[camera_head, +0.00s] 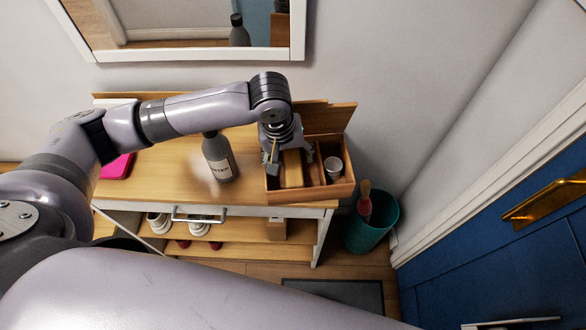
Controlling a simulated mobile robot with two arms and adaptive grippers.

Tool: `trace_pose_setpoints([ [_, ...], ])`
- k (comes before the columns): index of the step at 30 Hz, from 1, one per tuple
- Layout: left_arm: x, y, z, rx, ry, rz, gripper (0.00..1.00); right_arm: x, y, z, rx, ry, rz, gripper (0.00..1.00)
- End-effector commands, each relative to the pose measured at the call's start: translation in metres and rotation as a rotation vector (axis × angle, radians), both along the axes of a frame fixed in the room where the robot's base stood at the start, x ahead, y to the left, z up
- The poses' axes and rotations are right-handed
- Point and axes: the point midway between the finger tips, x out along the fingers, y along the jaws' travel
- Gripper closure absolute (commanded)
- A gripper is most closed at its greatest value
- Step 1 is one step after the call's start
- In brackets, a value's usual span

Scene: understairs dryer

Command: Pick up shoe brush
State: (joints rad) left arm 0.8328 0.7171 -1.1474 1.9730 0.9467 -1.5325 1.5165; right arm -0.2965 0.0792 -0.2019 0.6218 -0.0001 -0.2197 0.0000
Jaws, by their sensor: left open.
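An open wooden box (309,191) stands at the right end of the console table. In it lies a light-brown, block-like piece (291,168) that looks like the shoe brush, but I cannot be sure. My left gripper (275,160) is open, pointing down over the left part of the box, close beside this piece. It hides part of the box's inside; whether it touches the piece I cannot tell. My right gripper is not in view.
A white cup (333,168) is in the box's right part. A grey bottle (217,157) stands left of the box, and a pink item (116,167) lies farther left. Shoes (198,226) sit on the shelf below. A teal bin (371,232) stands right of the table.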

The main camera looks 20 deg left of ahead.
Motion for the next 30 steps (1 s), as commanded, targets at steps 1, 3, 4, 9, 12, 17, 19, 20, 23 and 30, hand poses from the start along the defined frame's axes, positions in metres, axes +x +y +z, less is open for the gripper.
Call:
trace_pose_setpoints([
  [1,0.000,-0.001,-0.004,0.000,0.002,0.000,0.36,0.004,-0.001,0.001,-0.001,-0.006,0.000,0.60],
  [3,0.001,-0.001,-0.013,0.001,0.004,0.001,0.36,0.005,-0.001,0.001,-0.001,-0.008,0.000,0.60],
  [4,0.002,-0.002,-0.018,0.000,0.004,0.000,0.36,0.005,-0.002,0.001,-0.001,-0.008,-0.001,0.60],
  [9,0.006,-0.004,-0.045,0.001,0.004,0.000,0.36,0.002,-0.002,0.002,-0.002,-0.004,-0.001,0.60],
  [12,0.008,-0.005,-0.053,0.000,0.001,0.000,0.36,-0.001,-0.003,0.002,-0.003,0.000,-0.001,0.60],
  [17,0.008,-0.005,-0.056,0.000,0.000,-0.001,0.36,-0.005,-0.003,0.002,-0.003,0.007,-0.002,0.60],
  [19,0.008,-0.005,-0.056,0.000,0.000,-0.001,0.36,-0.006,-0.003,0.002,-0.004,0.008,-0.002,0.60],
  [20,0.008,-0.005,-0.056,0.000,0.000,-0.001,0.36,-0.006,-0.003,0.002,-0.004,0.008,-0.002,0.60],
  [23,0.008,-0.005,-0.056,0.000,0.000,-0.001,0.42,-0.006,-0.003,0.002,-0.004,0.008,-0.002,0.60],
  [30,0.008,-0.005,-0.056,0.000,0.000,0.000,0.58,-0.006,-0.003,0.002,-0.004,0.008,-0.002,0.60],
])
